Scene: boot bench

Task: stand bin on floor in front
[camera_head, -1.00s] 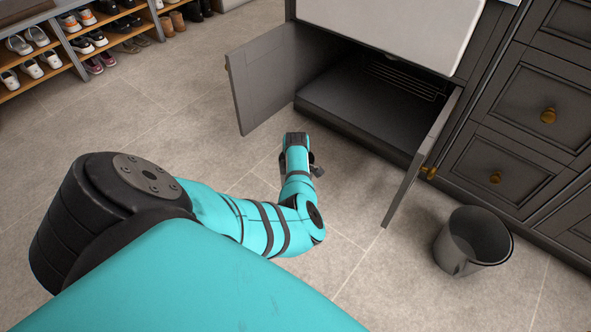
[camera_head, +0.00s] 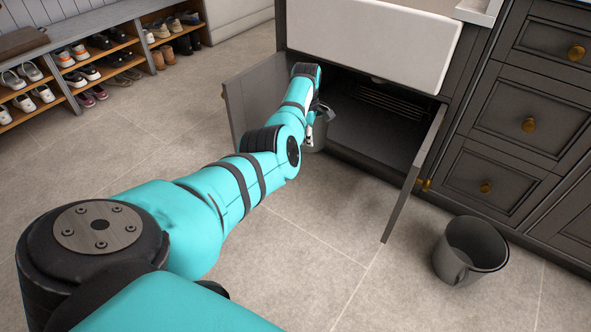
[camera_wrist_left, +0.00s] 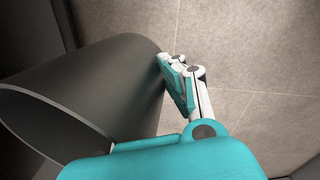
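A grey bin (camera_head: 318,133) shows in the head view by the open cabinet, partly hidden behind my left arm. In the left wrist view the grey bin (camera_wrist_left: 100,85) fills the left side, with one round end toward the lower left. My left gripper (camera_wrist_left: 182,75) is at the bin's right edge, its fingers close together and seemingly shut on the bin. In the head view the gripper (camera_head: 311,122) is small and partly covered by my wrist. My right gripper is in neither view.
A second grey bin (camera_head: 468,252) stands on the floor at right. The cabinet's left door (camera_head: 252,100) and right door (camera_head: 415,175) stand open. Tiled floor (camera_head: 300,240) in front is clear. A shoe rack (camera_head: 85,60) is at the back left.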

